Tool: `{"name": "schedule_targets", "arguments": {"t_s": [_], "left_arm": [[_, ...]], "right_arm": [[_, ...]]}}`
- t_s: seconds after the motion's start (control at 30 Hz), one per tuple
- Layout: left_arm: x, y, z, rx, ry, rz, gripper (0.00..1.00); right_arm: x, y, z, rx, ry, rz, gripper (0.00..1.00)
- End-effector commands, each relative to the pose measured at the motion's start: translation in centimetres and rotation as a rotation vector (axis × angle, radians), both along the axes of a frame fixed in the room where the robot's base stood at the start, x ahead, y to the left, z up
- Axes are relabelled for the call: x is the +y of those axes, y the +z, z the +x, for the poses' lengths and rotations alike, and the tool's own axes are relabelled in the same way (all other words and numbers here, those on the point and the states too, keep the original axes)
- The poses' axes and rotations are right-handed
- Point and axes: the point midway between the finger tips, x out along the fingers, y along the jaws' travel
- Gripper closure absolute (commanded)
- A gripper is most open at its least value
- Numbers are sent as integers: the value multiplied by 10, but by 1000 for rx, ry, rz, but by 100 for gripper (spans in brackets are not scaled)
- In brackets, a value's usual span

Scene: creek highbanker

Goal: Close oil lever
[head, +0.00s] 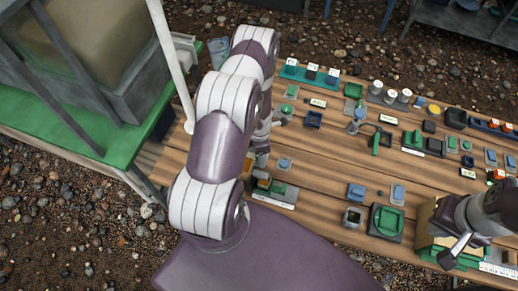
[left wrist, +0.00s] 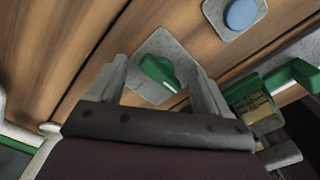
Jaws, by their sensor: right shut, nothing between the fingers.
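In the left wrist view a green lever (left wrist: 158,72) sits on a grey square plate (left wrist: 150,47) fixed to the wooden board. My left gripper (left wrist: 160,85) is open, its two grey fingers apart on either side of the lever; I cannot tell whether either touches it. In the head view my left arm largely hides that gripper and the board near it. No readable label shows which control is the oil lever. My right gripper (head: 449,257) is shut and empty at the lower right, by the board's front edge.
A blue button on a plate (left wrist: 240,13) and a green fixture (left wrist: 255,95) lie close to the left gripper. The wooden board (head: 325,165) carries several switches, knobs and labels. A green-framed tank stand (head: 105,130) stands at left. Gravel surrounds it.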

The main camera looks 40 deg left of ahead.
Motion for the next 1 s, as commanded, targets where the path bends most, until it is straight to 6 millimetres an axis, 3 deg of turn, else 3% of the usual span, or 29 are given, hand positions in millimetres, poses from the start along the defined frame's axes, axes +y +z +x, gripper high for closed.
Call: {"name": "schedule_targets", "arguments": {"t_s": [0.23, 0.37, 0.57, 0.7, 0.83, 1.0], "left_arm": [[0, 0, -1, 2, 0, -1, 22], [0, 11, 0, 1, 0, 0, 22], [0, 62, -1, 1, -1, -1, 22], [-1, 103, -1, 2, -1, -1, 22], [-1, 123, -1, 2, 0, -1, 22], [-1, 128, -1, 2, 0, -1, 22]], "right_arm": [[0, 0, 0, 0, 0, 0, 100], [0, 2, 0, 0, 0, 0, 100], [0, 19, 0, 0, 0, 0, 100], [0, 48, 0, 0, 0, 0, 100], [0, 63, 0, 0, 0, 0, 100], [0, 66, 0, 0, 0, 0, 100]]}}
